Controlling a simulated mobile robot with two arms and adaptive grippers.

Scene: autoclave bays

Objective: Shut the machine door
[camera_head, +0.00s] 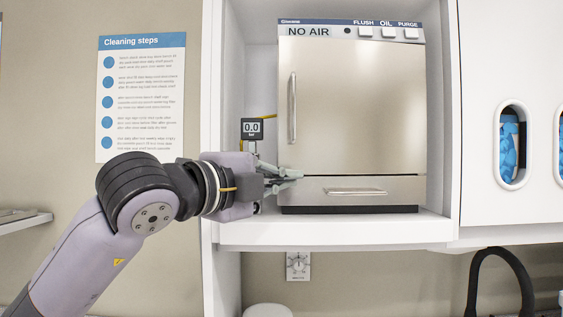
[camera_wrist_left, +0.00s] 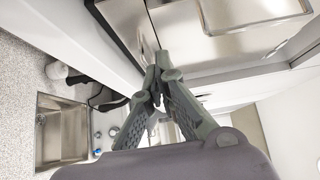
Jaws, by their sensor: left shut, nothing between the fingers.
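The machine (camera_head: 350,50) stands in a white bay, with a steel door (camera_head: 350,110) that looks flush with its front in the head view. The door has a vertical handle (camera_head: 292,108) on its left side. Below it is a drawer front (camera_head: 400,186) with a horizontal handle (camera_head: 356,191). My left gripper (camera_head: 298,174) is shut and empty, at the lower left corner of the door near the seam above the drawer. In the left wrist view its fingertips (camera_wrist_left: 160,62) meet close to the machine's steel front. I cannot tell whether they touch it. My right gripper is not in view.
A small gauge (camera_head: 252,129) reading 0.0 stands left of the machine. The shelf edge (camera_head: 340,230) runs below. A cabinet with oval openings (camera_head: 512,145) is at right. A sink (camera_wrist_left: 62,130) shows in the left wrist view. A cleaning poster (camera_head: 141,97) hangs at left.

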